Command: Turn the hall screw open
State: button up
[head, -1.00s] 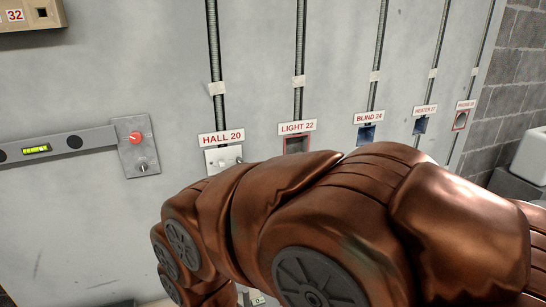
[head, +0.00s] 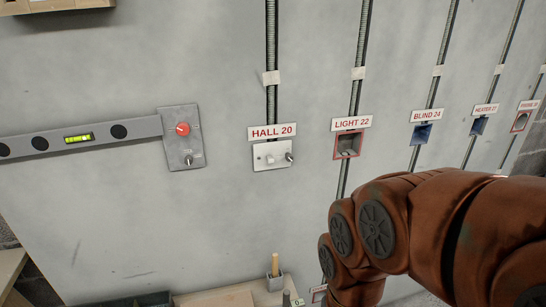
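The hall plate (head: 262,156) is a small white cover on the grey wall, under the label HALL 20 (head: 273,132). A conduit runs down to it from above. The hall screw (head: 289,157) appears as a small dark and silvery knob at the plate's right side. How far it is turned cannot be told. My copper-coloured arm fills the lower right, apart from the plate. My gripper is out of the picture or hidden behind the arm.
Left of the plate, a grey panel (head: 172,150) carries a red knob (head: 183,129), with a spirit level (head: 60,141) beside it. Right stand LIGHT 22's red box (head: 348,145) and BLIND 24's blue box (head: 422,133). A bench with a grey holder (head: 275,282) lies below.

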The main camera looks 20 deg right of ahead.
aim_at(289, 157)
jog(key=k, duration=1.3)
jog(key=u, duration=0.95)
jog(key=i, duration=1.25)
jog(key=z, duration=0.3)
